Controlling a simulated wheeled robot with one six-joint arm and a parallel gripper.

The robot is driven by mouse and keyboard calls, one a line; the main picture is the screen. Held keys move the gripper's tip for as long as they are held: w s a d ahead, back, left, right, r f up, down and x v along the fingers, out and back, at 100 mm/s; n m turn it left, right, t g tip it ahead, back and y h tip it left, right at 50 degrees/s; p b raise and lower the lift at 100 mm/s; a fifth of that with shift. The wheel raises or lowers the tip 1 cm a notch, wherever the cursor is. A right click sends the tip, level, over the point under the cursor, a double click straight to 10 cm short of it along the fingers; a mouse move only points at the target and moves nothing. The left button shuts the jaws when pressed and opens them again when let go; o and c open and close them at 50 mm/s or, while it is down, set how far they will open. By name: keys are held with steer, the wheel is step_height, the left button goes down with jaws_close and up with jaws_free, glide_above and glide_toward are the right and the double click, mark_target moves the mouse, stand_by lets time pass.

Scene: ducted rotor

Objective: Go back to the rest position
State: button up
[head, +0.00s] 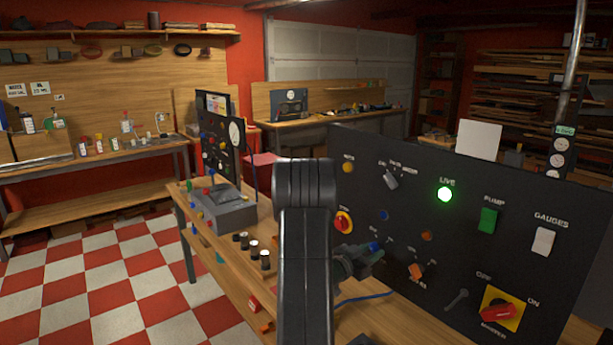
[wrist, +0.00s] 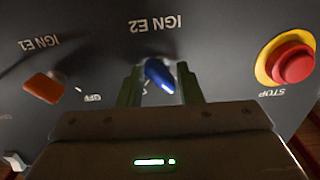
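My gripper (wrist: 160,88) is open in the wrist view, one finger on each side of the blue IGN E2 knob (wrist: 160,76). Slim gaps seem to show between the fingers and the knob; I cannot tell how deep the fingertips reach. In the head view my gripper (head: 368,258) is close to the black control panel (head: 480,215), and the blue knob (head: 375,246) shows at its tip. My arm hides part of the panel's left side and the bench behind it.
An orange IGN E1 switch (wrist: 44,88) and a red STOP button (wrist: 293,63) flank the blue knob. The green LIVE lamp (head: 445,195) is lit. A red rotary switch (head: 496,312) sits lower right. A grey box (head: 222,214) and small black cylinders (head: 265,259) stand on the wooden bench.

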steer(key=shift+s+a+m+b, duration=0.15)
steer(key=shift+a+m+b, duration=0.15)
steer(key=shift+m, duration=0.95)
steer(key=shift+s+a+m+b, duration=0.15)
steer(key=shift+m+b, duration=0.1)
steer(key=shift+m, duration=1.05)
steer(key=shift+s+a+m+b, duration=0.15)
steer(key=shift+a+m+b, duration=0.15)
steer(key=shift+m, duration=0.95)
